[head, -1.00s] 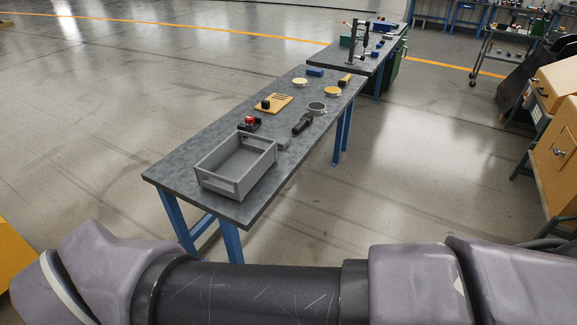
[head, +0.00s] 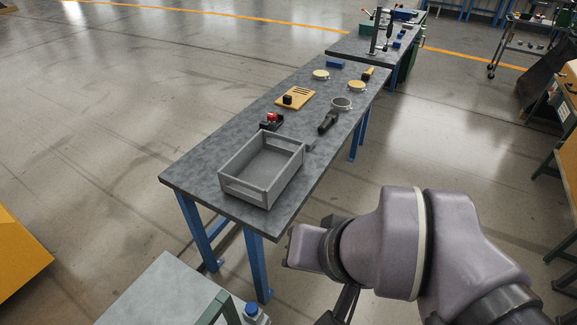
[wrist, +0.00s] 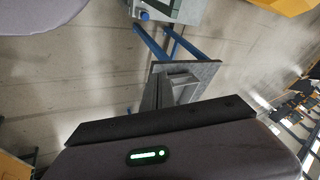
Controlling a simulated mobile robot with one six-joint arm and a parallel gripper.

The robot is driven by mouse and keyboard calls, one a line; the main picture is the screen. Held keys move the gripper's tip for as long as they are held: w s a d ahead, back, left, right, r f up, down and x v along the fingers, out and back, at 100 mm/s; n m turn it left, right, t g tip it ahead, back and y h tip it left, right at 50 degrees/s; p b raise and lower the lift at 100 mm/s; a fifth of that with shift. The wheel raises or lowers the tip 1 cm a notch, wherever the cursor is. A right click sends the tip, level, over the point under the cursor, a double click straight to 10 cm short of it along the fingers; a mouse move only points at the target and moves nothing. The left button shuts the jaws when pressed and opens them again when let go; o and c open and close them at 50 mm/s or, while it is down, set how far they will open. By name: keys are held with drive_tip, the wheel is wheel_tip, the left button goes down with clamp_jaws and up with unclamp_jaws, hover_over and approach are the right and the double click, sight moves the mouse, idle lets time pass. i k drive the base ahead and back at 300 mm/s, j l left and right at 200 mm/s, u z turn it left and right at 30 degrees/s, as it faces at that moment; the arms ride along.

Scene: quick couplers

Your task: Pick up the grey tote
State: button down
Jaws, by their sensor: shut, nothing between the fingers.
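The grey tote (head: 233,190) is an open, rectangular box standing upright on the near end of the grey workbench (head: 190,178). It looks empty. It also shows small in the wrist view (wrist: 181,84), partly hidden. In the head view my arm is to the right of the bench's near end, and I cannot make out the fingertips there.
Behind the tote are a black and red item (head: 271,121), a dark tool (head: 328,122), a wooden block board (head: 295,98) and round pieces. A grey-topped unit (head: 165,292) with a green handle stands in front of the bench. Open floor lies left.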

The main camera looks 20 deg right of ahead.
sight(260, 171)
drive_tip(key=i+l+z, duration=0.25)
drive_tip(key=i, duration=0.2)
drive_tip(key=i+z, duration=0.25)
drive_tip(key=i, duration=0.15)
